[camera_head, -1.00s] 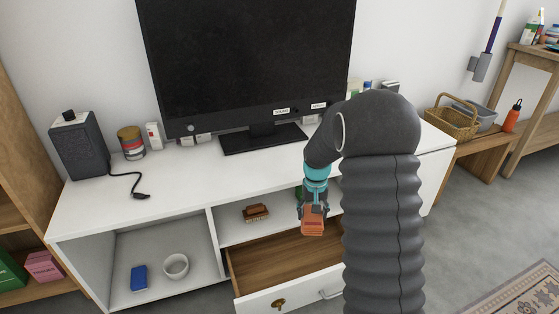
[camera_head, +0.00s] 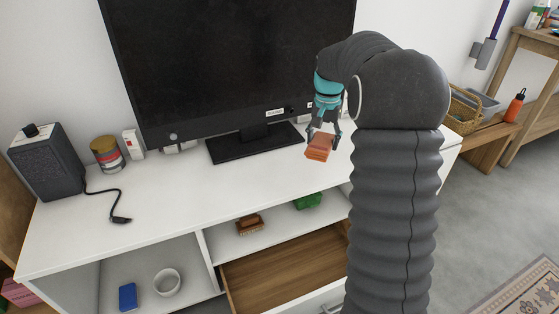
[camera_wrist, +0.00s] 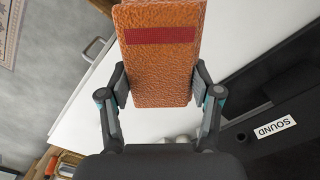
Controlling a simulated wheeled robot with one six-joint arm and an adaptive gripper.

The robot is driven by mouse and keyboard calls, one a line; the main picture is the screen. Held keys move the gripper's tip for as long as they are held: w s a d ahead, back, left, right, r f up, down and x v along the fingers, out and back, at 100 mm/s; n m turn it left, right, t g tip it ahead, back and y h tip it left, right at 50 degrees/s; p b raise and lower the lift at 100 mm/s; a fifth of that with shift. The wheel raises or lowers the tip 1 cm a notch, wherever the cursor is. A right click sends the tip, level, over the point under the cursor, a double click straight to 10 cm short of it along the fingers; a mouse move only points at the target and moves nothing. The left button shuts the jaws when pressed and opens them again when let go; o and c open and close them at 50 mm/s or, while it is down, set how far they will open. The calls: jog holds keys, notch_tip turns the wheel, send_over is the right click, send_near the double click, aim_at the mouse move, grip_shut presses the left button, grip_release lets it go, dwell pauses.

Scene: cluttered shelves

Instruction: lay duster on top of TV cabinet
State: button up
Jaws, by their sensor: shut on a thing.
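An orange block-shaped duster (camera_head: 319,147) with a textured surface is held in my gripper (camera_head: 323,138). In the wrist view the duster (camera_wrist: 160,68) shows a dark red strip, and both fingers press on its sides. In the head view the duster hangs over the white top of the TV cabinet (camera_head: 180,195), right of the TV stand. I cannot tell for sure whether it touches the surface, but it looks slightly above it.
The black TV (camera_head: 225,65) stands behind on its base (camera_head: 250,143). A speaker (camera_head: 47,160) with a cable, a jar (camera_head: 107,153) and a white box (camera_head: 133,144) stand at the left. The drawer (camera_head: 280,275) below is open. The cabinet top's front middle is clear.

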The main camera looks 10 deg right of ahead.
send_over(282, 170)
notch_tip(282, 170, down, 7)
jog(key=shift+d+r, duration=0.1)
jog(key=shift+r, duration=0.1)
jog(key=shift+f, duration=2.05)
jog(key=shift+f, duration=0.15)
jog(key=o, duration=1.1)
